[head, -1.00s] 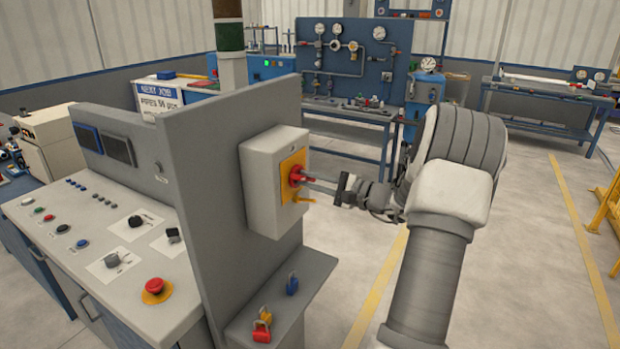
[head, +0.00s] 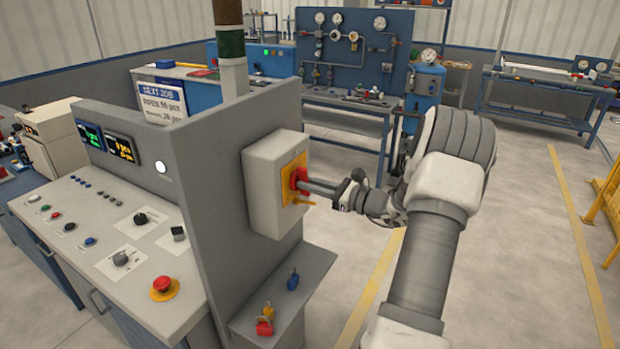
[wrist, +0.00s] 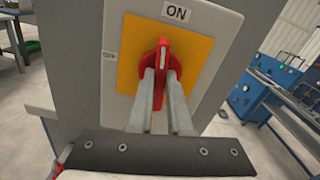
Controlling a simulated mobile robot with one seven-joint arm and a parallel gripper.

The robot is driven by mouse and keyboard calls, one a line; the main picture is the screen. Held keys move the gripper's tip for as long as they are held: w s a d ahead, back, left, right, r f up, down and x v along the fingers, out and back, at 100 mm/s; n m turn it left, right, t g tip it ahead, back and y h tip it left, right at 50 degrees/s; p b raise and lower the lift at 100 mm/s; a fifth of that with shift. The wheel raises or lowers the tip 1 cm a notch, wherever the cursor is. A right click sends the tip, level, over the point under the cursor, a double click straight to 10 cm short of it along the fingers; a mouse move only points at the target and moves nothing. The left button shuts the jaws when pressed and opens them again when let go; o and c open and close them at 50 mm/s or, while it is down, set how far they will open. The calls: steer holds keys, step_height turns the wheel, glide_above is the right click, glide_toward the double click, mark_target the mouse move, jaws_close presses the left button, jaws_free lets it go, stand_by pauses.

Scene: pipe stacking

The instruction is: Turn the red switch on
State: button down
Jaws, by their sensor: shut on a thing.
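The red switch (head: 300,180) sits on a yellow plate on the side of a grey box (head: 262,190) fixed to the console's upright panel. In the wrist view the red handle (wrist: 164,62) stands upright on the yellow plate (wrist: 190,50), its white mark pointing up at the ON label (wrist: 177,13). My gripper (head: 308,184) is shut on the red handle; in the wrist view its two fingers (wrist: 160,85) lie on either side of it. The lower part of the handle is partly hidden between the fingers.
The console (head: 100,240) carries two lit displays (head: 108,143), a lit white lamp (head: 161,167) and a red emergency button (head: 163,287). Padlocks (head: 265,318) sit on a ledge below the box. Open floor lies right of my arm.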

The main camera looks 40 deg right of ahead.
steer(key=shift+m+p, duration=0.5)
steer(key=shift+m, duration=0.4)
steer(key=c, duration=0.8)
jaws_free()
steer(key=shift+c, duration=0.2)
steer(key=shift+s, duration=0.1)
steer(key=b+v, duration=0.3)
steer(key=v, duration=1.4)
steer(key=shift+s+d, duration=0.15)
